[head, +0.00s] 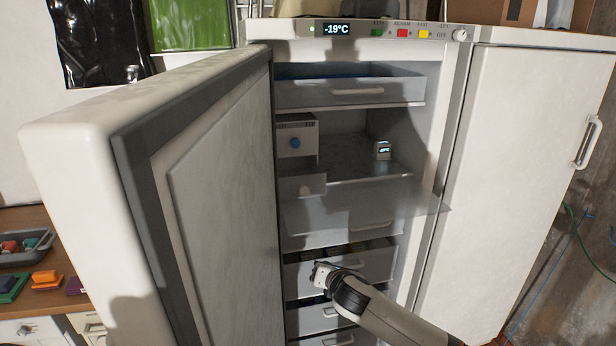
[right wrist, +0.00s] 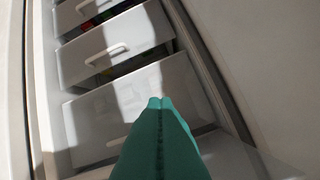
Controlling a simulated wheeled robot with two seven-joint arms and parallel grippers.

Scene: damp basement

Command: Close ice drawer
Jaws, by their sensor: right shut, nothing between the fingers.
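The freezer's drawers are stacked inside its cabinet; no readable label shows which is the ice drawer. A large frosted drawer (head: 330,219) has a handle at its lower right. Below it, a white-fronted drawer (head: 378,262) stands out a little, with dark contents showing over its front. A lower drawer (head: 308,318) also shows a gap above its front. My right gripper (head: 322,272) is in front of the white-fronted drawer; its teal fingers (right wrist: 160,103) are shut and empty in the right wrist view, before several drawer fronts. I cannot tell whether they touch. My left gripper is out of view.
The freezer door (head: 215,190) stands wide open on the left. A top drawer (head: 320,93), a white box with a blue knob (head: 295,134) and a small display (head: 382,150) are above.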

